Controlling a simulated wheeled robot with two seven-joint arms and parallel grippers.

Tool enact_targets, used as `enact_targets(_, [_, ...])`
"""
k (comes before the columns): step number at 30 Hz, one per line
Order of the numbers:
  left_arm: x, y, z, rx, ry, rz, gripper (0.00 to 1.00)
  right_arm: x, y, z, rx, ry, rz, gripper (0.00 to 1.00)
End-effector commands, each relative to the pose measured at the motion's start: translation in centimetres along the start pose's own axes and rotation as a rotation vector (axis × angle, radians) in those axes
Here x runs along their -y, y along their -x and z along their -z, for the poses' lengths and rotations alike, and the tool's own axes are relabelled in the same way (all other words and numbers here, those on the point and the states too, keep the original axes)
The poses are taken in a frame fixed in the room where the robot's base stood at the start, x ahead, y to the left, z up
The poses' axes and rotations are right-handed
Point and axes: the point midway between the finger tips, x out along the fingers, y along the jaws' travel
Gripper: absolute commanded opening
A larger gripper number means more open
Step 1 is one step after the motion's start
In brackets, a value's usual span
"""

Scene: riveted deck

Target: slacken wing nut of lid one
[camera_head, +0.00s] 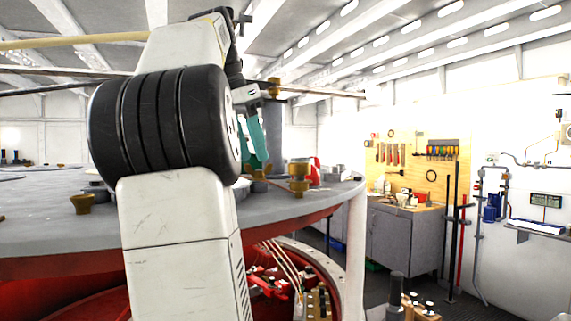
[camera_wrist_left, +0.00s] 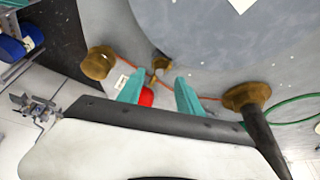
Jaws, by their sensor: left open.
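My left gripper (camera_head: 256,160) is open, its teal fingers pointing down over the grey lid (camera_head: 285,208). In the left wrist view the two fingers of the gripper (camera_wrist_left: 161,78) stand apart with nothing clamped between them. A small brass fitting, seemingly the wing nut (camera_wrist_left: 160,64), lies just beyond the fingertips, roughly in line with the gap; contact cannot be told. In the head view a small brass piece (camera_head: 259,186) sits right below the fingertips, partly hidden. No label shows which lid is lid one. My right gripper is not in view.
Larger brass knobs stand close by, one to the right (camera_head: 299,180) and another left (camera_head: 82,204). A red object (camera_head: 315,171) is behind. A workbench (camera_head: 398,235) stands at the right.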

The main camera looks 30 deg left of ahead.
Motion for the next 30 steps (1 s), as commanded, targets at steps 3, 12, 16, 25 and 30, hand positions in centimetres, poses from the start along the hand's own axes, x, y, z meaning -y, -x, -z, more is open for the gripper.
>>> enact_targets(3, [-0.1, -1.6, -0.1, 0.002, 0.0, -0.002, 0.43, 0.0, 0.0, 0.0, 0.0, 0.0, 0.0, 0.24])
enact_targets(12, [0.0, -3.6, 0.0, 0.0, 0.0, 0.0, 0.43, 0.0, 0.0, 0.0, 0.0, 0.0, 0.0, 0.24])
enact_targets(16, [0.0, -3.7, 0.0, 0.0, -0.001, 0.0, 0.43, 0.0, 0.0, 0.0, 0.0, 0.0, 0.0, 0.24])
enact_targets(25, [0.0, -3.7, 0.0, 0.0, 0.0, 0.0, 0.03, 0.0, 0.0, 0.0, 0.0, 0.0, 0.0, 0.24])
enact_targets(30, [0.0, -3.7, 0.0, 0.0, 0.0, 0.0, 0.0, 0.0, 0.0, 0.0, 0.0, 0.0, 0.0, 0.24])
